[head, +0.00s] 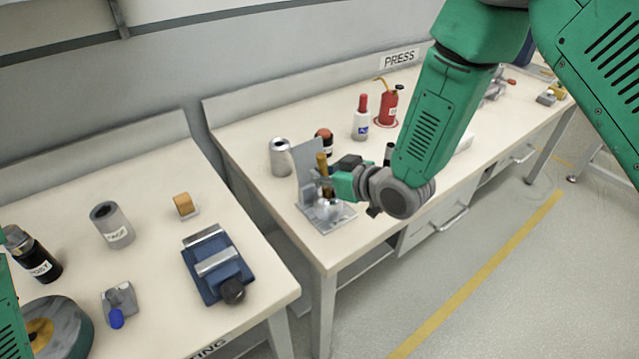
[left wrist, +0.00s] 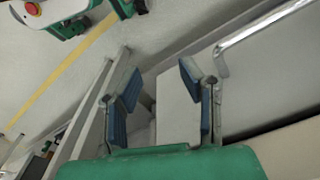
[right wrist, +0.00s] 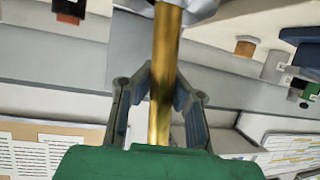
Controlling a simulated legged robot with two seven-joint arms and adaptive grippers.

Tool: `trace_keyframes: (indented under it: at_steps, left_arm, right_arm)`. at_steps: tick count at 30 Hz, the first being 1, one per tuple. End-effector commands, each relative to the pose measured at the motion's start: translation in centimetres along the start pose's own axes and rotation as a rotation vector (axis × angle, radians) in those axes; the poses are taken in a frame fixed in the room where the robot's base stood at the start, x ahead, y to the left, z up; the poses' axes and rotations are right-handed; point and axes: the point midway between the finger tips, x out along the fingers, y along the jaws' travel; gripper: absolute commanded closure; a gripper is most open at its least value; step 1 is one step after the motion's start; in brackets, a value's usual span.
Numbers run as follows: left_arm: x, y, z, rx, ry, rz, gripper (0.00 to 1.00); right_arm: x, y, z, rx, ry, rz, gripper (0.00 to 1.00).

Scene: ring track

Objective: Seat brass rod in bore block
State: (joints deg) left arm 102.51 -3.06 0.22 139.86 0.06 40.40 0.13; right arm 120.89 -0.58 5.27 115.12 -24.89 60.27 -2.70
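The brass rod (head: 322,164) stands roughly upright on the right-hand bench, above the bore block (head: 328,219), a grey metal piece with an upright plate behind it. My right gripper (head: 328,181) is beside the rod, just above the block. In the right wrist view the rod (right wrist: 164,70) runs between the fingers, which appear closed on it. Its far end meets a silvery part at the top edge; how deep it sits there is hidden. My left gripper (left wrist: 160,95) is open and empty, away from the block, over the floor and bench side.
A steel cylinder (head: 280,157), a dark jar with an orange-red lid (head: 325,140), a white bottle (head: 361,122) and a red oil can (head: 388,106) stand behind the block. The left bench holds a blue vise (head: 217,266) and a grey cylinder (head: 111,224). A gap separates the benches.

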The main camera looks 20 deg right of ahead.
Motion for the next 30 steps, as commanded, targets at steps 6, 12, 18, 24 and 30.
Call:
trace_keyframes:
  at_steps: [6, 12, 18, 24, 30]
  left_arm:
    - [0.2, 0.1, 0.0, 0.001, 0.0, 0.001, 0.66]
    - [0.2, 0.1, 0.0, 0.002, 0.001, 0.001, 0.66]
    - [0.2, 0.1, 0.0, 0.001, 0.001, 0.001, 0.66]
    - [0.2, 0.0, 0.0, 0.001, 0.0, 0.001, 0.66]
    - [0.1, 0.1, 0.0, 0.001, 0.001, 0.001, 0.66]
  right_arm:
    - [0.9, 0.1, 2.8, 0.011, 0.002, -0.01, 1.0]
    - [0.8, -0.1, 2.7, 0.006, -0.003, -0.005, 0.85]
    - [0.9, -0.2, 2.5, 0.005, -0.001, -0.005, 0.72]
    - [0.7, -0.1, 2.5, 0.006, 0.0, -0.005, 0.72]
    - [-2.1, 0.1, 2.5, 0.007, 0.0, -0.003, 0.72]
